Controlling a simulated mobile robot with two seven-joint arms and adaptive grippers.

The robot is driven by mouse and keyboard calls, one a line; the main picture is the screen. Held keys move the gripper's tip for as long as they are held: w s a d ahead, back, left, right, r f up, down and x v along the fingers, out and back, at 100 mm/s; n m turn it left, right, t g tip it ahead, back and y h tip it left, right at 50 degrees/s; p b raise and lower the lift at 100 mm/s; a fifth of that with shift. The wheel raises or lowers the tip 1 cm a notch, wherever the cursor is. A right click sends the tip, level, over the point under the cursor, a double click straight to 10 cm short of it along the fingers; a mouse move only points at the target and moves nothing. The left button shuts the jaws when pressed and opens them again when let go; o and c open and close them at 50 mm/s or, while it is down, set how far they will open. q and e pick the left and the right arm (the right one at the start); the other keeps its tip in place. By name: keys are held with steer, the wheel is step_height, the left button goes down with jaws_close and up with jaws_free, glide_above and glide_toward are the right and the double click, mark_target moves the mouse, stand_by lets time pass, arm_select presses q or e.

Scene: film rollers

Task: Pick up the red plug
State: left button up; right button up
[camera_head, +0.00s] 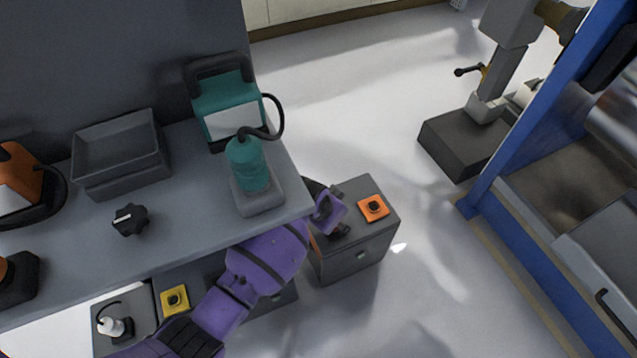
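No thing that I can clearly make out as a red plug shows. The closest in colour is an orange square with a black knob (373,208) on top of a grey cabinet (352,264) right of the bench. A thin reddish-orange edge also shows on that cabinet's left side, mostly hidden by my arm. My purple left arm reaches up from the bottom left along the bench's front edge. My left gripper (335,211) is over the cabinet's left part, left of the orange square and apart from it. Its fingertips are small and partly hidden. My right gripper is out of view.
The grey bench (190,210) carries a grey bin (120,155), a black knob (130,219) and a teal device with a hose (228,105). A yellow square with a black knob (175,300) and a white plug-like piece (113,326) lie below. Floor between cabinet and blue frame (530,130) is clear.

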arm_select(q)
steer(key=shift+w+d+r, duration=0.1)
steer(key=shift+w+r, duration=0.1)
steer(key=shift+r, duration=0.05)
jaws_close()
steer(key=shift+d+r+p, duration=0.1)
steer(key=shift+r+p, duration=0.2)
steer(key=shift+r, duration=0.25)
steer(key=r+p, duration=0.1)
steer(key=r, duration=0.2)
steer(key=shift+a, duration=0.2)
steer(key=s+a+p, duration=0.6)
steer(key=s+a, duration=0.5)
steer(key=s, duration=0.3)
steer(key=shift+s+r, duration=0.25)
